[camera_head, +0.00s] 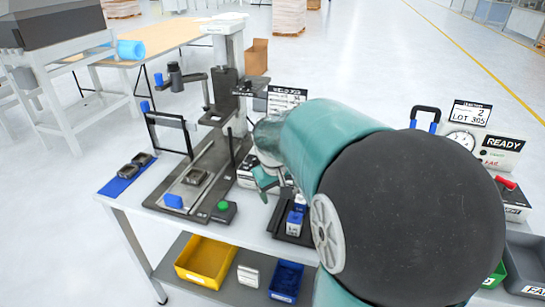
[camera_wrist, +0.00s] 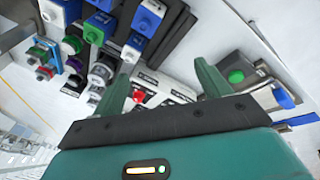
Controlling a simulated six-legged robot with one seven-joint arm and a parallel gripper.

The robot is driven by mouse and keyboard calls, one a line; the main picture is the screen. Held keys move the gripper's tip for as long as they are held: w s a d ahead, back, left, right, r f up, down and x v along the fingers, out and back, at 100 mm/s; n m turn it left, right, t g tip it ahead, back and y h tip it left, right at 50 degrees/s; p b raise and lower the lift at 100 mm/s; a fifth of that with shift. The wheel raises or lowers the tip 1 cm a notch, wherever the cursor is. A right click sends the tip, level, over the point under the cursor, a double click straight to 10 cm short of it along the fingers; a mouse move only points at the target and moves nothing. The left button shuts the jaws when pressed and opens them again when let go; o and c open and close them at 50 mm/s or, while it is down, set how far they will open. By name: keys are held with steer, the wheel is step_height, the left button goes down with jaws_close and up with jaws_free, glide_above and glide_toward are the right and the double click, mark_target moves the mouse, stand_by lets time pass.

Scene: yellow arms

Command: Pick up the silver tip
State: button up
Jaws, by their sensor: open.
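My gripper (camera_wrist: 166,76) is open, with its two green fingers spread and nothing held between them. In the head view, the gripper (camera_head: 266,180) hangs over the workbench, partly hidden by my arm. I cannot pick out the silver tip with certainty. Small grey-silver parts (camera_wrist: 101,73) stand left of the left finger in the wrist view, among blocks with blue, purple and green tops. In the head view, a blue-and-white block (camera_head: 295,222) stands on a dark tray (camera_head: 280,232) below and right of the gripper. My arm hides much of the bench there.
A press stand (camera_head: 230,80) rises left of the gripper. A green button box (camera_head: 223,211) and a blue mat (camera_head: 125,178) with dark parts are on the bench. A yellow bin (camera_head: 206,262) and blue bin (camera_head: 286,281) sit on the lower shelf. A READY sign (camera_head: 504,143) stands right.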

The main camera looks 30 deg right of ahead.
steer(key=shift+m+t+y, duration=0.4)
steer(key=shift+m+y, duration=0.1)
steer(key=d, duration=0.6)
steer(key=w+d+f, duration=0.1)
steer(key=d, duration=0.2)
steer(key=shift+d+f, duration=0.1)
steer(key=shift+d, duration=0.15)
steer(key=s+d+r+m+t, duration=0.1)
steer(key=d+r+t, duration=0.1)
steer(key=d, duration=0.7)
steer(key=x, duration=0.7)
steer(key=shift+f, duration=0.4)
steer(key=shift+s+x, duration=0.15)
steer(key=shift+x, duration=1.3)
steer(key=shift+s+x, duration=0.1)
steer(key=shift+x, duration=1.4)
steer(key=shift+d, duration=0.1)
steer(key=c, duration=1.3)
